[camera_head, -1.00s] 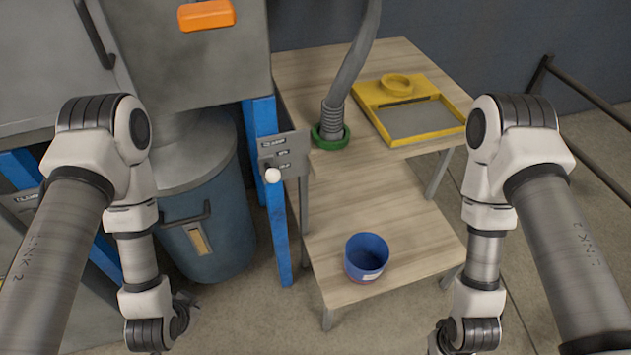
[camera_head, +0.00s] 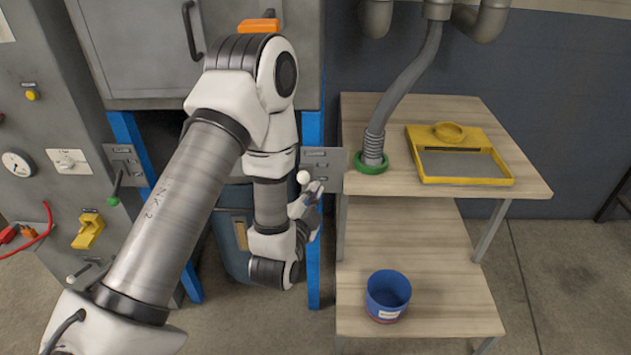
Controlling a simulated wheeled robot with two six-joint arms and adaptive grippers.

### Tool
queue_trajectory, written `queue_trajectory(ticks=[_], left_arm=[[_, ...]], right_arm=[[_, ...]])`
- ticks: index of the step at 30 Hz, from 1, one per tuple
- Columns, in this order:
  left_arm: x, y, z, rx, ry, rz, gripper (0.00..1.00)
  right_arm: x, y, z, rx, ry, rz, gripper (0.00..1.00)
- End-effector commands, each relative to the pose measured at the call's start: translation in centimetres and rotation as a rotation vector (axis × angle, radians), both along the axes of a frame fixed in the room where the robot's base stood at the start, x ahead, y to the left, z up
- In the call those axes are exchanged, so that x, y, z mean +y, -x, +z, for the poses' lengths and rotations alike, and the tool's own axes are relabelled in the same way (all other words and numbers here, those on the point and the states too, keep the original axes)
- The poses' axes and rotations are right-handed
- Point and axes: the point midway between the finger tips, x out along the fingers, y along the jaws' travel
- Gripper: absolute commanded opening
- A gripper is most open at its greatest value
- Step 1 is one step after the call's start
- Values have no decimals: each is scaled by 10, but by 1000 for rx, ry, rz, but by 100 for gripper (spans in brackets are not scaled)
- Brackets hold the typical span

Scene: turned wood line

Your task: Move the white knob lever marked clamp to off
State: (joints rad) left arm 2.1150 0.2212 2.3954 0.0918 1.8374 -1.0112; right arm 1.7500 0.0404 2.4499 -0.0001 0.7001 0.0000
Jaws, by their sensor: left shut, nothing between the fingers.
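The white knob (camera_head: 303,177) of the lever sits at the left edge of a small grey plate (camera_head: 331,168) on the blue post. The plate's labels are too small to read now. My left gripper (camera_head: 314,188) is shut and empty, its fingertips just below and right of the white knob. I cannot tell whether they touch it. The lever's stem is hidden behind the knob and gripper. My right gripper is out of view.
A wooden table (camera_head: 420,240) stands to the right, with a yellow tray (camera_head: 466,181), a green-ringed hose (camera_head: 372,165) and a blue bucket (camera_head: 388,294). A second plate with a green knob lever (camera_head: 114,200) is at left. A blue post (camera_head: 313,262) stands below the grey plate.

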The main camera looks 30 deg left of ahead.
Motion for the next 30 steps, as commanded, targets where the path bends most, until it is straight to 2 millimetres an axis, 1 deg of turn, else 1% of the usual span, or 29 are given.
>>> queue_trajectory(ticks=[2,5,15,16,18,21,24,30], left_arm=[[2,-7,1,0,1,1,0],[7,-22,1,-3,1,2,0],[27,-93,-1,-2,0,1,0],[31,-94,-5,3,2,3,0],[40,-83,-14,7,4,5,0],[47,-76,-21,6,3,3,0],[51,-72,-25,3,1,2,0],[52,-71,-26,2,1,0,0]], right_arm=[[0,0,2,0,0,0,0],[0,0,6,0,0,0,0],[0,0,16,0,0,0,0],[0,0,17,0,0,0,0],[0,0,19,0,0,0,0],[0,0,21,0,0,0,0],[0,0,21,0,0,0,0],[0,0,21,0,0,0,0]])
